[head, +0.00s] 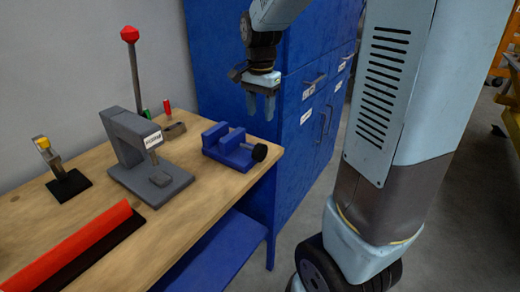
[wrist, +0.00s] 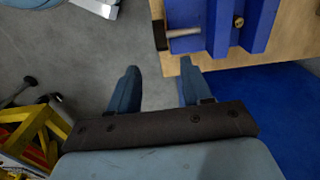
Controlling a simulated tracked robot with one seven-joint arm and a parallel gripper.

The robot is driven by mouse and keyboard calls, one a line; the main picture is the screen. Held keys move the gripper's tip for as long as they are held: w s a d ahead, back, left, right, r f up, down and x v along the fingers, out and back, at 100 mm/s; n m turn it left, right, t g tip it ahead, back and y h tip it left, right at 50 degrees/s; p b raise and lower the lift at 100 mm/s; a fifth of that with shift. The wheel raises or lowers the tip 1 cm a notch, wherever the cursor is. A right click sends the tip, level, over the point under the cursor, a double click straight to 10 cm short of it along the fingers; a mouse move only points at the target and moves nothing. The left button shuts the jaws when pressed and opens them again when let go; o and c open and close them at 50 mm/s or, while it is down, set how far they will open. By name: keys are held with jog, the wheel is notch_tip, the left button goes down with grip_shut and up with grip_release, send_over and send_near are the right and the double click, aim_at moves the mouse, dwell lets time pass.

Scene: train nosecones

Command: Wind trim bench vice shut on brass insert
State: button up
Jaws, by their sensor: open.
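The blue bench vice (head: 228,150) sits at the bench's right end, with its dark round knob (head: 259,152) facing the edge. In the wrist view the vice (wrist: 262,28) is at the top, with a pale screw rod (wrist: 184,33) leading to the dark knob (wrist: 158,35). A small round brass piece (wrist: 238,21), apparently the brass insert, lies in the gap between the jaws; whether both jaws touch it I cannot tell. My gripper (head: 260,112) is open and empty, pointing down, above and beyond the knob. Its fingers (wrist: 158,68) are apart from the knob.
A red bar (head: 90,245) and a small clamp-like fixture (head: 60,170) are farther left. Blue cabinets (head: 300,110) stand behind my gripper.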

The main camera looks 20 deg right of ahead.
aim_at(260, 144)
jog(key=f, duration=1.4)
jog(key=shift+w+f, duration=0.1)
jog(key=shift+w, duration=0.1)
grip_shut()
jog(key=shift+w+g, duration=0.1)
jog(key=shift+g, duration=0.2)
